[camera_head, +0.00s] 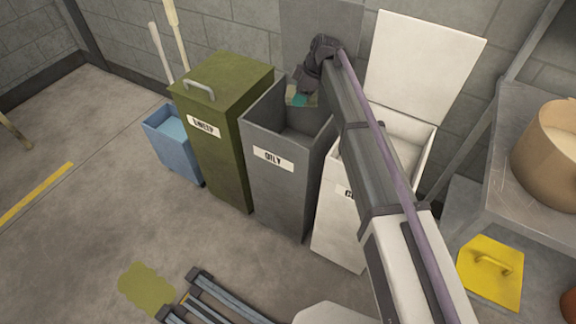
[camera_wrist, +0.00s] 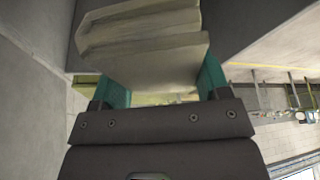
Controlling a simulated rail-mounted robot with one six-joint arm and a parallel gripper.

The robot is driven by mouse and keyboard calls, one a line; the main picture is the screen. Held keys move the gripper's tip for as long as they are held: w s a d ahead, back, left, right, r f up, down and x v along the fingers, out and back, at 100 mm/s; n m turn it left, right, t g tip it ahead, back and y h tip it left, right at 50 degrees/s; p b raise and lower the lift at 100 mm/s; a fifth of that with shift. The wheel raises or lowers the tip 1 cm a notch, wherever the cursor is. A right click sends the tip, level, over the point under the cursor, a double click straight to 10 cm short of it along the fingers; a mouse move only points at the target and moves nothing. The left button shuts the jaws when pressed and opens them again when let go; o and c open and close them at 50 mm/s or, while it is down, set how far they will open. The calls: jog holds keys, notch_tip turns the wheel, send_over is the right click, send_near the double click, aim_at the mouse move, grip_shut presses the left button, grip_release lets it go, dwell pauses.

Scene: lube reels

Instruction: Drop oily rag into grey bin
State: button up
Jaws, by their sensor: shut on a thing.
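The grey bin (camera_head: 283,187) with the label OILY stands open in the head view, its grey lid (camera_head: 350,25) raised against the wall. My gripper (camera_head: 300,100) is over the back of its opening, pointing down, with a teal finger showing. In the wrist view my gripper (camera_wrist: 163,78) is shut on the oily rag (camera_wrist: 140,45), a pale folded cloth between the two teal fingers. The rag is mostly hidden in the head view. I cannot tell whether it touches the bin's walls.
A closed olive bin (camera_head: 222,140) with a handle stands left of the grey bin. An open white bin (camera_head: 335,215) stands right of it, partly behind my arm. A blue bucket (camera_head: 175,150) is at the left. A metal shelf (camera_head: 530,190) is at the right.

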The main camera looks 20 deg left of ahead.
notch_tip(320, 180, down, 4)
jog(key=b, duration=0.2)
jog(key=shift+r+b, duration=0.1)
jog(key=shift+b, duration=0.2)
jog(key=shift+r, duration=0.1)
jog(key=o, duration=1)
jog(key=p+v, duration=1)
jog(key=v, duration=0.1)
jog(key=shift+r+p, duration=0.1)
jog(key=shift+p, duration=0.2)
jog(key=shift+f, duration=0.2)
